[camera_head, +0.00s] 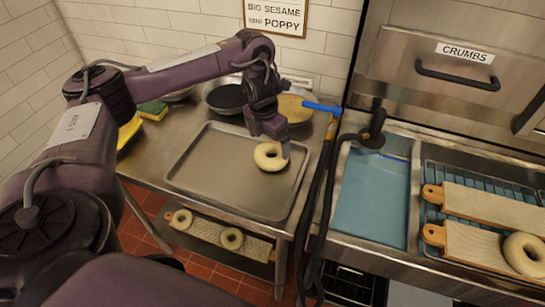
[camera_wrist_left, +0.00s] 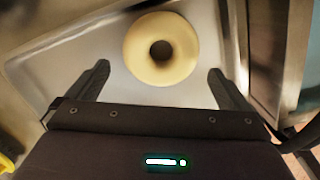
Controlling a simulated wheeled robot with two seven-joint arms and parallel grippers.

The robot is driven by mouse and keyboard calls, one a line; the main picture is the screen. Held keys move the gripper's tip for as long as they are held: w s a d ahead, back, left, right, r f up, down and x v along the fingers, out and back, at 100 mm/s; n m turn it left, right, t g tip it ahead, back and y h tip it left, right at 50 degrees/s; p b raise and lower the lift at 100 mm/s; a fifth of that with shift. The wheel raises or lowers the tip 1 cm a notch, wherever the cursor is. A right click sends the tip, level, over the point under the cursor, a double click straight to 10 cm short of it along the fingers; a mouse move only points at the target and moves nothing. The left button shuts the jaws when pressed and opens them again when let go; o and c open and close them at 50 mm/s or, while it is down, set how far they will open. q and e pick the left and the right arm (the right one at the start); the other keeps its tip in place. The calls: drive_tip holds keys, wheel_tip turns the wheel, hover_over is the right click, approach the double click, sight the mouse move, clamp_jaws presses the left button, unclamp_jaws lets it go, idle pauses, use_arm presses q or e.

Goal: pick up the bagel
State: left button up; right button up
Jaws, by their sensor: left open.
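A pale, ring-shaped bagel (camera_head: 270,157) lies on the right part of a grey metal tray (camera_head: 208,155) on the steel table. It also shows in the left wrist view (camera_wrist_left: 161,68), ahead of and between the fingers. My left gripper (camera_head: 275,146) is over the bagel in the head view and hides a bit of its upper right. In the left wrist view the left gripper (camera_wrist_left: 157,82) is open, with one finger on each side of the bagel and gaps to both. Whether the fingers touch the tray cannot be told. My right gripper is not in view.
Other bagels lie on a board on the lower shelf (camera_head: 231,239) and on a wooden board at the right (camera_head: 523,254). Bowls (camera_head: 228,98), a sponge (camera_head: 153,110) and a blue-handled hose (camera_head: 322,107) stand behind or beside the tray. A water-filled sink (camera_head: 372,200) is to the right.

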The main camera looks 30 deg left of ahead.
sight(271, 149)
use_arm(q)
drive_tip(key=f, duration=0.2)
drive_tip(key=w+f, duration=0.1)
drive_tip(key=f, duration=0.1)
drive_tip(key=shift+f, duration=0.25)
drive_tip(key=shift+d+f, duration=0.1)
drive_tip(key=shift+f, duration=0.2)
drive_tip(key=shift+c, duration=0.4)
drive_tip(key=c, duration=0.6)
drive_tip(key=shift+r, duration=0.15)
drive_tip(key=shift+r, duration=0.6)
wheel_tip(271, 149, up, 19)
drive_tip(key=p, duration=0.6)
drive_tip(key=shift+f+p, duration=0.2)
drive_tip(key=shift+p, duration=0.15)
